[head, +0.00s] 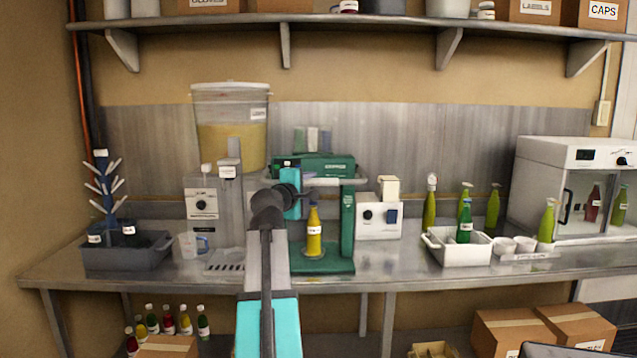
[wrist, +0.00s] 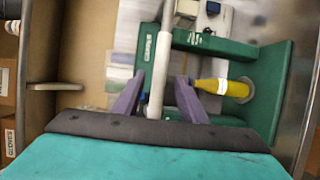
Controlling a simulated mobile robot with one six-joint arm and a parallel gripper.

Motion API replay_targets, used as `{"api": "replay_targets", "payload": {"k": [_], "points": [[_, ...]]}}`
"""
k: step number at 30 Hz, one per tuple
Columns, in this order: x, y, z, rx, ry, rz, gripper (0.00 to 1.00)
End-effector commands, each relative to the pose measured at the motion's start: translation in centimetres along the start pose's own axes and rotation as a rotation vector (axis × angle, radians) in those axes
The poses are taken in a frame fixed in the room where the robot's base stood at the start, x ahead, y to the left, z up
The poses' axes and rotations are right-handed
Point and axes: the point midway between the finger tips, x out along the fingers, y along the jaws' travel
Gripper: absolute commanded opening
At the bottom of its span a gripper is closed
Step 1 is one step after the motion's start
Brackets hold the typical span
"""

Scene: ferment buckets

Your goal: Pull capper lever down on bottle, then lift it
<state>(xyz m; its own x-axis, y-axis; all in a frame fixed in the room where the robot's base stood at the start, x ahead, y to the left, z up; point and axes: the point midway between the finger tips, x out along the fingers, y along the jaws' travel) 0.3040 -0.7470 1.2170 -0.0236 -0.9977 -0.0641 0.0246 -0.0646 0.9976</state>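The green capper (head: 318,166) stands on the steel counter, with a yellow bottle (head: 314,238) upright on its base. Its pale grey lever (head: 340,182) is roughly level, above the bottle. My gripper (wrist: 160,77) is at the lever; in the wrist view its two purple fingers are apart, one on each side of the grey lever (wrist: 161,62). A small gap shows between each finger and the lever. The yellow bottle (wrist: 222,87) lies to the right of the fingers in the wrist view. In the head view my arm hides the fingers and part of the lever.
A filled bucket (head: 231,120) and a grey filling stand are left of the capper. A white machine (head: 378,217) is right of it. A white crate (head: 457,248) with a green bottle stands further right. A shelf (head: 380,22) runs above.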

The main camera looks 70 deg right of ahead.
Motion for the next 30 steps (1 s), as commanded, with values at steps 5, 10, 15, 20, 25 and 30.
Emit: {"api": "replay_targets", "payload": {"k": [5, 10, 15, 20, 25, 30], "points": [[2.3, 0.1, 0.0, 0.000, -0.001, 0.000, 0.38], [4.2, 0.1, -0.1, 0.000, 0.000, 0.000, 0.38], [6.0, 0.1, 0.0, 0.000, -0.001, 0.000, 0.38], [7.5, 0.1, -0.1, 0.000, 0.000, 0.000, 0.38], [8.4, 0.1, 0.0, 0.000, 0.000, 0.000, 0.38], [8.7, 0.0, 0.0, 0.000, 0.000, 0.000, 0.38]]}}
